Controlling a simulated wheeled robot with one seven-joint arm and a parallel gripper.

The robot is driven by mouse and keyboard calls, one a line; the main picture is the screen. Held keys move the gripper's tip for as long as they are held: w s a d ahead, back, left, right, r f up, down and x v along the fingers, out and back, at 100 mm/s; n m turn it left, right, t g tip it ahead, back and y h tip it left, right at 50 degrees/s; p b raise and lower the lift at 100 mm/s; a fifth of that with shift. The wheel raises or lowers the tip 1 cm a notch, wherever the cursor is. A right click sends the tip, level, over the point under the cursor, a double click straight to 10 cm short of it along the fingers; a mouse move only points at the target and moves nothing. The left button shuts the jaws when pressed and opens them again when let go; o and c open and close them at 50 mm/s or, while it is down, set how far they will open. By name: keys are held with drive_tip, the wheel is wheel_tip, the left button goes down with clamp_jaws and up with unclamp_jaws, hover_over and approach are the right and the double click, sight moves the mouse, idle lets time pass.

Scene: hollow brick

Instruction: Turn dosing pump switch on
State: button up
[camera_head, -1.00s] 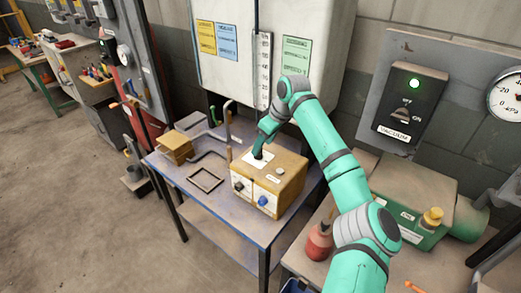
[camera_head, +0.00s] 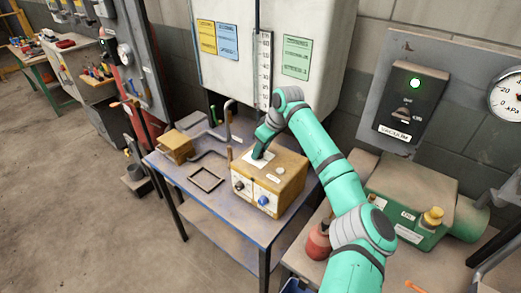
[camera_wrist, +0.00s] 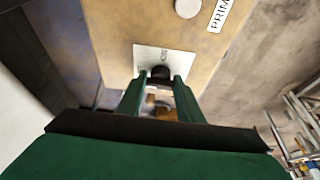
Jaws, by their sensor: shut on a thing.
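The dosing pump is a dirty yellow box (camera_head: 282,178) on a blue-grey table. A white switch plate (camera_wrist: 150,57) lies on its top face, with small print too blurred to read. A black switch (camera_wrist: 161,72) stands out of that plate. My gripper (camera_wrist: 160,84) comes down on the plate, with its two dark green fingers on either side of the switch and shut on it. In the head view my gripper (camera_head: 257,156) sits at the top face and hides the switch. I cannot tell the switch's position.
The pump's front has a dark knob (camera_head: 239,186) and a blue knob (camera_head: 263,201). A round grey cap (camera_wrist: 187,8) is on its top. A metal frame (camera_head: 205,180) and a brown block (camera_head: 175,147) lie to the left. A red bottle (camera_head: 318,243) stands right.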

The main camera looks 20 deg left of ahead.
drive_tip(key=shift+m, duration=0.3)
drive_tip(key=m, duration=0.1)
drive_tip(key=m+t, duration=0.1)
drive_tip(key=m, duration=0.1)
drive_tip(key=shift+s+a+m+h, duration=0.15)
drive_tip(key=shift+m+h, duration=0.15)
drive_tip(key=shift+h, duration=0.1)
drive_tip(key=m, duration=0.2)
drive_tip(key=m+t+h, duration=0.1)
drive_tip(key=m, duration=0.1)
drive_tip(key=shift+s+a+m+t, duration=0.1)
drive_tip(key=shift+a+m+t, duration=0.1)
drive_tip(key=shift+m+t, duration=0.1)
drive_tip(key=m+h, duration=0.2)
drive_tip(key=m, duration=0.3)
drive_tip(key=shift+a, duration=0.15)
drive_tip(key=shift+r+m+h, duration=0.1)
drive_tip(key=shift+m+h, duration=0.8)
drive_tip(key=shift+m, duration=1.1)
drive_tip(key=o, duration=1.1)
drive_tip(key=shift+c, duration=0.2)
